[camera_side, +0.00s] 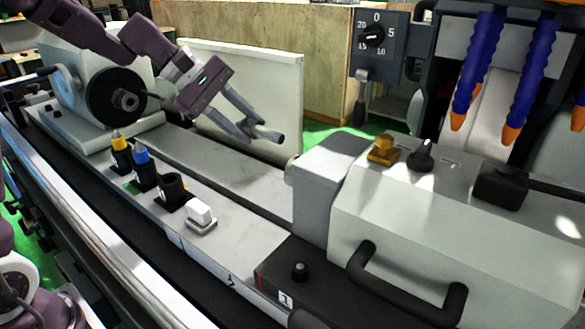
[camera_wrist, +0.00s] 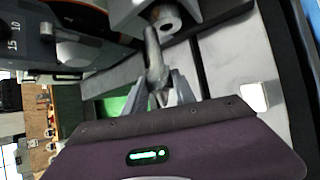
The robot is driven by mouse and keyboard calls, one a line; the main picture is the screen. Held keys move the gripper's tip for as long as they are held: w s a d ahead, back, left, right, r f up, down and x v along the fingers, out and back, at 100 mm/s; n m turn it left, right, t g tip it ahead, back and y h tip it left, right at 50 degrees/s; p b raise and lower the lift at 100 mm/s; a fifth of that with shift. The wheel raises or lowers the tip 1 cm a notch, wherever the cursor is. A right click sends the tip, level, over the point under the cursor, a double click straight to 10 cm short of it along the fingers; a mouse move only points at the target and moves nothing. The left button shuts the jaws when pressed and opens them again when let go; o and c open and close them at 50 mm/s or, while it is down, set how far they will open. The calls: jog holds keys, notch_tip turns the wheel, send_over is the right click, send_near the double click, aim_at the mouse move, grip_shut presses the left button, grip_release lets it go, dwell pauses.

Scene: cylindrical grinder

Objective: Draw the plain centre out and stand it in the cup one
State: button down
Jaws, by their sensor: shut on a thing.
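My gripper (camera_side: 258,132) is shut on the plain centre (camera_side: 268,136), a bare grey metal piece held tilted above the machine bed. The wrist view also shows the plain centre (camera_wrist: 152,58) between the fingers (camera_wrist: 160,92). It is apart from the tailstock (camera_side: 318,185), whose round bore (camera_wrist: 167,24) shows in the wrist view. An empty black cup (camera_side: 172,190) stands on the bed's front ledge. Beside it are a blue-banded centre (camera_side: 142,157) and a yellow-banded centre (camera_side: 120,142), upright in their holders. The small labels by the cups are too small to read surely.
A white block (camera_side: 200,211) sits on the ledge right of the empty cup; it also shows in the wrist view (camera_wrist: 254,96). The workhead (camera_side: 115,94) stands at left. A pale upright panel (camera_side: 245,85) stands behind my gripper. The bed between workhead and tailstock is clear.

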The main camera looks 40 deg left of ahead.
jog(key=shift+r, duration=0.3)
